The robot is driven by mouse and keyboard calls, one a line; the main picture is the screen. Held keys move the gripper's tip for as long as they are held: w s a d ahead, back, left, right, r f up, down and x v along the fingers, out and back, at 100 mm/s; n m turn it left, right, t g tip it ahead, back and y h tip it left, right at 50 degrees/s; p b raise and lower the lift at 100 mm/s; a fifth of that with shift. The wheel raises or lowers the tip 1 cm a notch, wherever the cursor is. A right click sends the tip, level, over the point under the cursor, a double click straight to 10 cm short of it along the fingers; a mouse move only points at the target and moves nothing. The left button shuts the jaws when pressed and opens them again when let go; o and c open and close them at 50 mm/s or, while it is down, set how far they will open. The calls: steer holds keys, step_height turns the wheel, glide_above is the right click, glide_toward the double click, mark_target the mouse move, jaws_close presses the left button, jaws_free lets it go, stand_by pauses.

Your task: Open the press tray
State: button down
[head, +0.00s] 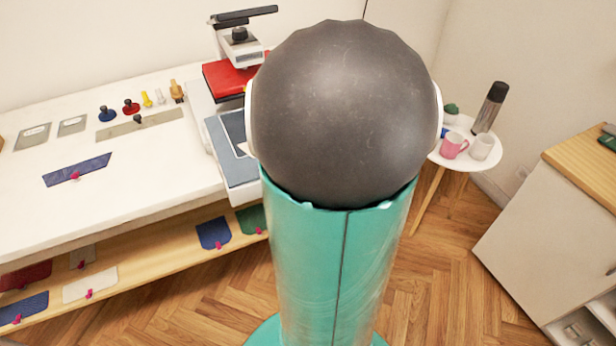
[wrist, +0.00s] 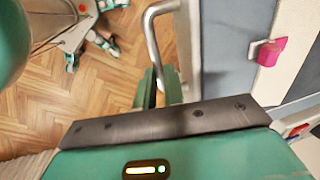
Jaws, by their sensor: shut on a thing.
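The heat press with its red plate (head: 225,78) stands at the right end of the white table in the head view. Its blue-grey tray (head: 229,163) sticks out toward me, partly hidden by my arm. In the wrist view, the tray's silver curved handle (wrist: 151,32) runs along the tray's pale edge. My gripper (wrist: 161,86) has its two green fingers at the lower end of the handle, shut on it. A pink clip (wrist: 271,51) shows on the blue-grey surface to the right. The head view does not show my gripper.
The white table (head: 150,185) holds stamps, grey plates and a blue cloth piece (head: 77,169). A lower wooden shelf (head: 140,263) carries more cloth pieces. A round side table (head: 463,161) with mugs and a dark flask (head: 489,108) stands right. Wooden floor is open in front.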

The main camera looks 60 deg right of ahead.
steer(key=shift+s+a, duration=0.15)
stand_by(0.3)
steer(key=c, duration=1.5)
jaws_free()
steer(key=r, duration=0.4)
steer(key=s+r, duration=0.1)
steer(key=r, duration=0.4)
steer(key=s+a+r, duration=0.1)
steer(key=r, duration=0.3)
steer(key=shift+r, duration=0.3)
